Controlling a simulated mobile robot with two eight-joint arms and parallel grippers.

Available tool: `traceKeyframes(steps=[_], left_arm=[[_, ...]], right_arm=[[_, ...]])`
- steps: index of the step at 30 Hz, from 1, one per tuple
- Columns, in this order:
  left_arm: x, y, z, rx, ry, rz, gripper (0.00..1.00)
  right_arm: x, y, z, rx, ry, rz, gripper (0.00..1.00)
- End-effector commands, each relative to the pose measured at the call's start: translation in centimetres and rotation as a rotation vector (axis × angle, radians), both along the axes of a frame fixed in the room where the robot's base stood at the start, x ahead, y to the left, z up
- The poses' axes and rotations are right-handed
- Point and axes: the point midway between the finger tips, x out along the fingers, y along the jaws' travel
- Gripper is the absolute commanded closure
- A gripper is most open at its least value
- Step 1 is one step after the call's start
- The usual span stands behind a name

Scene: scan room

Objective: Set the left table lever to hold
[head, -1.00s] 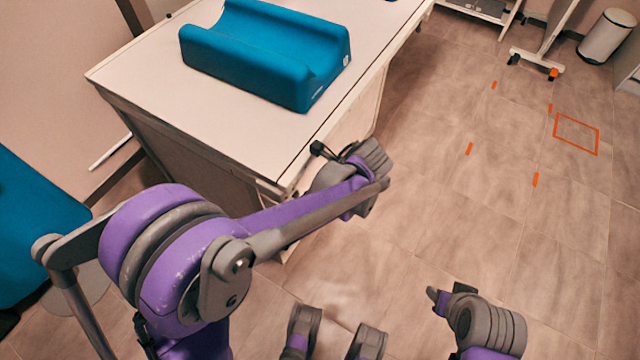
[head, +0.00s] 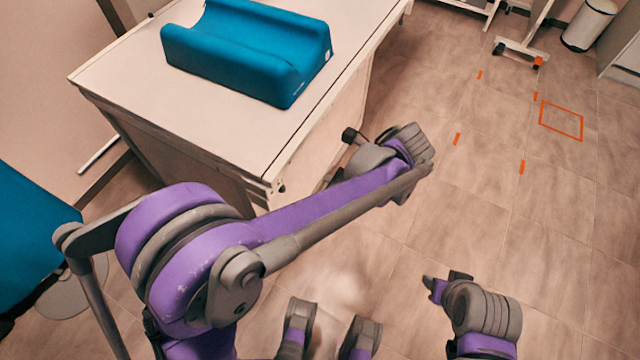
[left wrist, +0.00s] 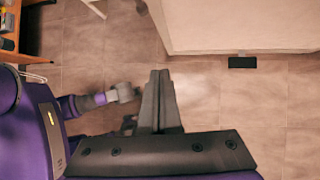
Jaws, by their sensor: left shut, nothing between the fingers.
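The white table (head: 240,125) stands at the upper left, its near corner beside my left arm. In the left wrist view, its side (left wrist: 230,30) is at the upper right. A small black bar (left wrist: 242,62) on a short grey stub sticks out from that side and looks like the table lever. My right gripper (head: 446,287) is low at the right, away from the table.
A blue cradle-shaped cushion (head: 250,50) lies on the table. Blue padding (head: 25,225) is at the left edge. The tiled floor to the right is open, with orange markings (head: 562,120). A wheeled stand (head: 520,50) and a white bin (head: 590,25) are far back.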

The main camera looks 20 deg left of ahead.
Motion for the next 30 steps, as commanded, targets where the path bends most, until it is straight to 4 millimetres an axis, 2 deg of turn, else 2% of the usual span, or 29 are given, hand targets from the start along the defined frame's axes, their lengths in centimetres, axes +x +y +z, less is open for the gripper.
traceKeyframes(steps=[6,23,26,30], left_arm=[[0.0,-1.6,1.1,0.0,0.0,0.0,1.0],[0.0,-1.7,1.2,0.0,0.001,0.001,1.0],[-0.1,-1.4,1.3,-0.006,-0.007,0.011,1.0],[-1.3,0.5,1.7,-0.063,-0.082,0.115,1.0]], right_arm=[[0.0,0.0,0.3,0.0,-0.001,0.0,0.5],[0.0,0.0,0.3,0.0,-0.001,0.0,0.5],[0.0,0.0,0.3,0.0,-0.001,0.0,0.5],[0.0,0.0,0.3,0.0,-0.001,0.0,0.5]])
